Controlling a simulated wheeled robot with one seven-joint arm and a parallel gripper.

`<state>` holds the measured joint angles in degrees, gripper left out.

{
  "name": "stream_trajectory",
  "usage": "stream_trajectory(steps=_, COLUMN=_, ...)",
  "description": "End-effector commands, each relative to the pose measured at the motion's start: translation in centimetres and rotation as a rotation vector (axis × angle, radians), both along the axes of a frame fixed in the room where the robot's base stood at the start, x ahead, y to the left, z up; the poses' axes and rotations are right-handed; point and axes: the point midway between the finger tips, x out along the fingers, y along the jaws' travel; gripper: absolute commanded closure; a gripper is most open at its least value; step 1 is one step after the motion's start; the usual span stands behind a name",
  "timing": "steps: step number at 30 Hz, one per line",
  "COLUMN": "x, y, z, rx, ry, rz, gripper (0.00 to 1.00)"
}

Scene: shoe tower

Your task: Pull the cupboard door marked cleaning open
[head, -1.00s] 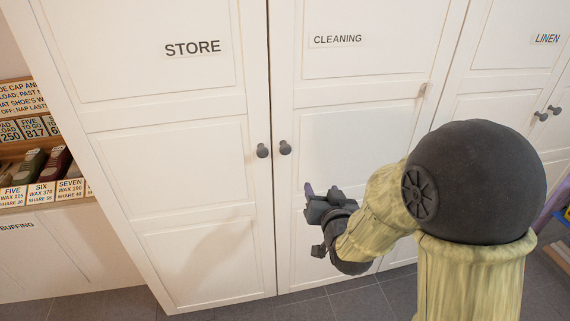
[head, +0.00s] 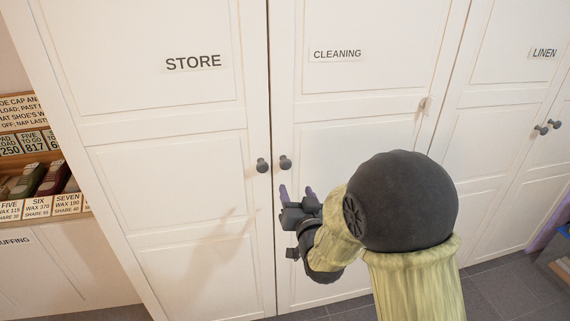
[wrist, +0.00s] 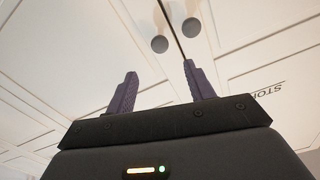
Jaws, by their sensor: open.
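The white cleaning door (head: 350,140) is shut, with its label (head: 337,54) near the top. Its round dark grey knob (head: 285,162) sits at the door's left edge, beside the seam with the store door. My gripper (head: 296,192) is just below that knob in the head view, its two purple fingers apart and pointing up toward it. In the wrist view my gripper (wrist: 160,72) is open and empty, and the cleaning knob (wrist: 159,43) shows beyond the fingertips, between them and apart from them.
The store door (head: 180,170) with its own knob (head: 263,165) is shut close on the left. The linen door (head: 510,60) is shut at the right. A shelf of shoes (head: 45,180) with number cards stands at the far left. Grey tiled floor lies below.

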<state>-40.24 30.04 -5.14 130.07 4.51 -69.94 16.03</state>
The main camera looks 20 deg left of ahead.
Motion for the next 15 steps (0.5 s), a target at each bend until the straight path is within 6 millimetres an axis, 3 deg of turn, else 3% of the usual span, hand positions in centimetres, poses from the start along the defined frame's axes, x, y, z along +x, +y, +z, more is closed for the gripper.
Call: stream_trajectory(steps=15, x=7.1, y=4.4, z=0.1, rx=-0.001, ry=-0.001, rz=0.001, gripper=0.47)
